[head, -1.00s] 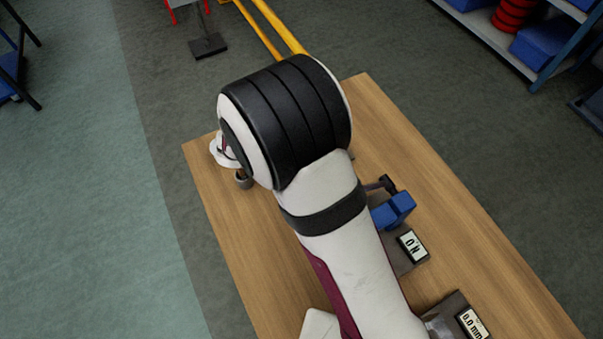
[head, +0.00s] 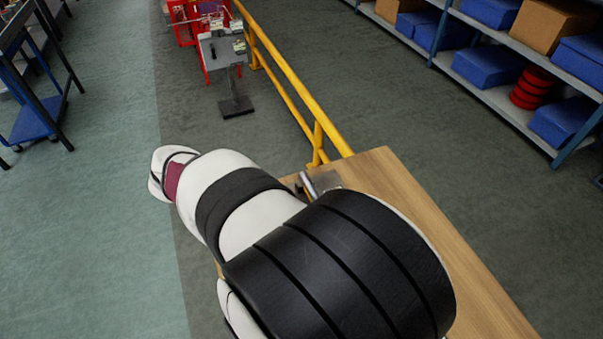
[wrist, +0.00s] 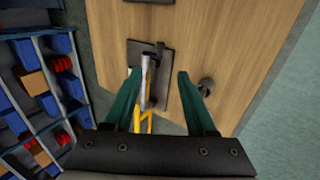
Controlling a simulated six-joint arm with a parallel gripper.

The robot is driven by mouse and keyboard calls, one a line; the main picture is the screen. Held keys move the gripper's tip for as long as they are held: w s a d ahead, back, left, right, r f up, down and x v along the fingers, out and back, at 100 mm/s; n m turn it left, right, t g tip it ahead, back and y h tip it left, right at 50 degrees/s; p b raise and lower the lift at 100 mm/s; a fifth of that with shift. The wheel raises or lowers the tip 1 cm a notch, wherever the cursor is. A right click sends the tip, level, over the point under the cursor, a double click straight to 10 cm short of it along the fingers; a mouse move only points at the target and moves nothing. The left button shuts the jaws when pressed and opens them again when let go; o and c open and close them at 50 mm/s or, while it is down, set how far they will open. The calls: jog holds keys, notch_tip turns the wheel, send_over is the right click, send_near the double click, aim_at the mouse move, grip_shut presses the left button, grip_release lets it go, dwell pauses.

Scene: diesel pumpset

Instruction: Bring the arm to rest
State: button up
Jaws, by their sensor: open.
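My arm (head: 240,205) fills the lower middle of the head view, over the wooden table, with its far end toward the left table edge. My gripper (wrist: 158,72) shows in the wrist view as two green fingers, spread apart with nothing held between them. The fingers point toward the wooden table (wrist: 225,40). A dark plate with a silver cylindrical part (wrist: 149,68) appears between and beyond the fingers. I cannot tell the exact gap to it. In the head view the gripper is hidden.
A yellow rail (head: 285,75) runs beyond the table. Shelves with blue bins (head: 485,68) and red discs (head: 530,88) stand at the right. A grey stand (head: 235,105) is at the back. A small dark knob (wrist: 205,86) is on the table.

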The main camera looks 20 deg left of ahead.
dwell(0.3)
jog(key=s+d+r+m+t+y, duration=0.15)
jog(key=d+r+m, duration=0.25)
jog(key=d, duration=0.4)
jog(key=s+d+r+m+t+y, duration=0.1)
jog(key=d+r+m+y, duration=0.3)
jog(key=d, duration=0.4)
jog(key=s+d+r+m+t+y, duration=0.1)
jog(key=d+r+m, duration=0.35)
jog(key=d, duration=0.25)
jog(key=s+f+m+g, duration=0.2)
jog(key=s+f+g, duration=0.6)
jog(key=s+f, duration=0.1)
jog(key=shift+s+d, duration=0.15)
jog(key=shift+s, duration=0.2)
